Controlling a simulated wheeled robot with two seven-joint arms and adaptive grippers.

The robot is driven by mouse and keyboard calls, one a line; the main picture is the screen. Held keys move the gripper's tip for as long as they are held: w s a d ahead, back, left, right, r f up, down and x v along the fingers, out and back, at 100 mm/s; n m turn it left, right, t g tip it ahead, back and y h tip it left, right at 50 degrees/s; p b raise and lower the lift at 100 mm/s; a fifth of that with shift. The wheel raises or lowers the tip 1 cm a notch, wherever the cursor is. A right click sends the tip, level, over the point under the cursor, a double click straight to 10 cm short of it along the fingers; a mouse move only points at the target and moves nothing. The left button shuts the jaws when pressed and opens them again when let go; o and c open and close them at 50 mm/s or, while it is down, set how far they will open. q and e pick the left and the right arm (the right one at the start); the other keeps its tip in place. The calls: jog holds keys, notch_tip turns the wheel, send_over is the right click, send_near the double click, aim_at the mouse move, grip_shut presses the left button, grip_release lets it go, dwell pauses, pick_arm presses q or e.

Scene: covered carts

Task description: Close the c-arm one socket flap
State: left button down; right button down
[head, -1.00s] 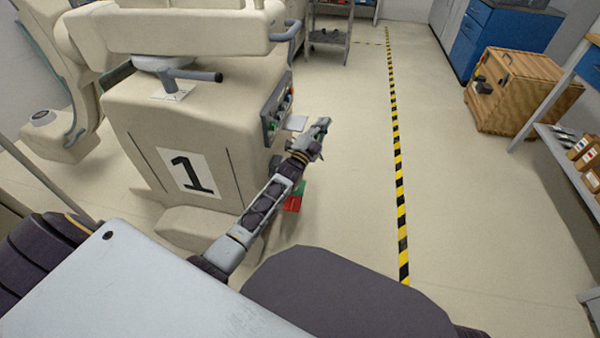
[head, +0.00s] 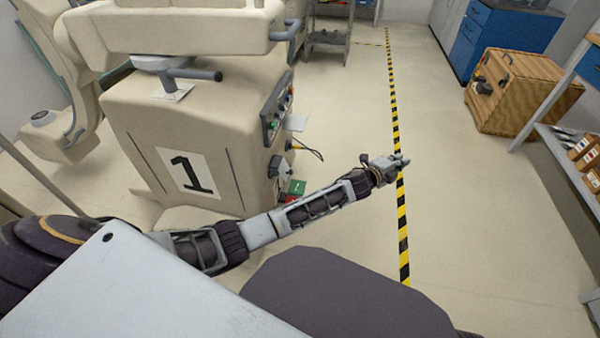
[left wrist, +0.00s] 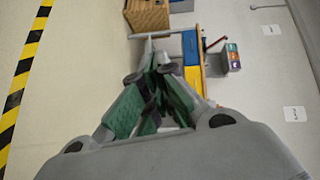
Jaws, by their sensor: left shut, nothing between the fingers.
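The c-arm one (head: 165,130) is the beige covered machine with a black 1 on its front. On its right side is a dark panel (head: 276,110) with small coloured parts. A pale flat plate (head: 297,122) sticks out beside that panel; it may be the socket flap, but I cannot tell for sure. Below it is a small pale box-like part (head: 277,166) with a dark cable (head: 308,150). My left gripper (head: 398,161) is shut and empty, over the floor stripe, well right of the machine. Its green-padded fingers meet in the left wrist view (left wrist: 150,62). My right gripper is not in view.
A green and red item (head: 294,188) is low beside the machine, partly behind my arm. A yellow-black stripe (head: 403,220) crosses the open floor. A wooden crate (head: 515,90) and a shelf (head: 570,150) stand at right.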

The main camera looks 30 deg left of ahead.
aim_at(287, 169)
pick_arm(q)
jog(key=s+a+f+n+g+y, duration=0.1)
jog(key=s+a+f+n+y, duration=0.1)
jog(key=a+f+y, duration=0.3)
jog(key=s+a+f+n+g+y, duration=0.1)
jog(key=s+a+f+n+y, duration=0.2)
jog(key=f, duration=0.4)
jog(key=s+a+r+n+g+y, duration=0.1)
jog(key=s+a+n+g+y, duration=0.1)
jog(key=a+n+y, duration=0.3)
jog(key=s+a+r+n+g+y, duration=0.1)
jog(key=s+a+n+g+y, duration=0.1)
jog(key=s+a+n+y, duration=0.3)
jog(key=a+n+y, duration=0.1)
jog(key=a+n, duration=0.2)
jog(key=a, duration=0.2)
jog(key=shift+n+g+y, duration=0.3)
jog(key=shift+g, duration=0.1)
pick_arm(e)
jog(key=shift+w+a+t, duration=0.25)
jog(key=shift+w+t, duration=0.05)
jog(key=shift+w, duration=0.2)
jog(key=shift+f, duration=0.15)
